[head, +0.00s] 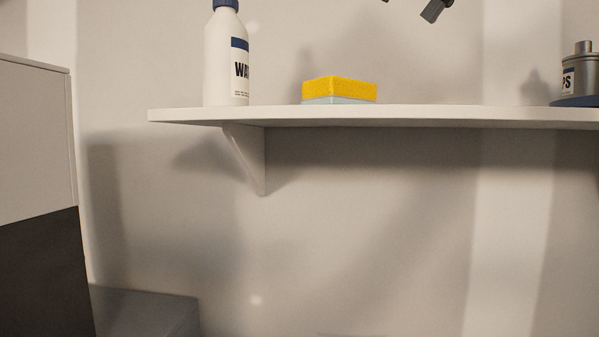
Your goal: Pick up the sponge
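The sponge (340,89) lies flat on a white wall shelf (420,117), yellow on top with a pale blue layer underneath. It is near the shelf's front edge, left of the picture's middle. Two dark fingertips of a gripper, which looks like my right gripper (412,6), show at the top edge, above and to the right of the sponge. The tips are apart with nothing seen between them, and do not touch the sponge. The rest of that gripper is out of the picture. My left gripper is not in view.
A white bottle (226,60) with a blue cap stands on the shelf left of the sponge. A grey labelled container (580,76) stands on a dark blue base at the far right. The shelf between sponge and container is clear. A bracket (247,155) is below.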

